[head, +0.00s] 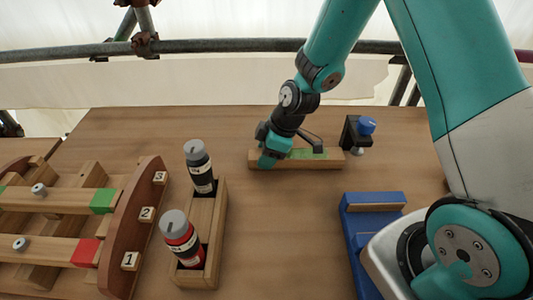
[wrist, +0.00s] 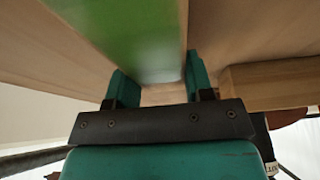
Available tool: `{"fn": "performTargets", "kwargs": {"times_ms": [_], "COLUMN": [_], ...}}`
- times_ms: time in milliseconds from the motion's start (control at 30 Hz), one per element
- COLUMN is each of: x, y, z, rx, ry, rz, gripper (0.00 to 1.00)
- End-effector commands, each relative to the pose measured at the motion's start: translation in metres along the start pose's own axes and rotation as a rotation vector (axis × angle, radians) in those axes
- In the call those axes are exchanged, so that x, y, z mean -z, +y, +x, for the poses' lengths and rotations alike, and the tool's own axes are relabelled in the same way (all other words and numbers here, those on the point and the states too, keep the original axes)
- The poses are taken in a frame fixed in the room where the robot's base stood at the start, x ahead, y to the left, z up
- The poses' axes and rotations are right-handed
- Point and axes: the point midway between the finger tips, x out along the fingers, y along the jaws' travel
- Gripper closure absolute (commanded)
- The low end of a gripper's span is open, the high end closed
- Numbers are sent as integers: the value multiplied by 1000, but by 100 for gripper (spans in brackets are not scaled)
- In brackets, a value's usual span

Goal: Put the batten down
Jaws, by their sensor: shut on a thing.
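A light wooden batten (head: 325,161) with a green patch lies crosswise at the back middle of the table in the head view. My gripper (head: 268,160) is shut on it near its left end. In the wrist view the batten (wrist: 125,35), with its green patch, runs between the two teal fingers of my gripper (wrist: 158,88). I cannot tell whether the batten touches the tabletop or is just above it.
A wooden rack (head: 128,235) with numbered tags stands at left. A wooden holder (head: 215,250) carries a black bottle (head: 199,168) and a red bottle (head: 182,240). A blue-knobbed clamp (head: 350,134) is right of the batten. A blue tray (head: 362,255) lies front right. The table middle is clear.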

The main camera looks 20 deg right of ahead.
Motion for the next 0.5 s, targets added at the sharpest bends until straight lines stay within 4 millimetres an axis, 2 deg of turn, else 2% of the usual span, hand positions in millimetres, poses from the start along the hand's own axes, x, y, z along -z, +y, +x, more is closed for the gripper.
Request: {"fn": "performTargets", "kwargs": {"times_ms": [400,433,500], "x": [-3,-3,-3], "y": [0,0,0], "z": [8,7,6], "rx": [-2,-2,-2], "ry": [1,1,1], "rz": [-1,-1,-1], "gripper": [86,46,30]}}
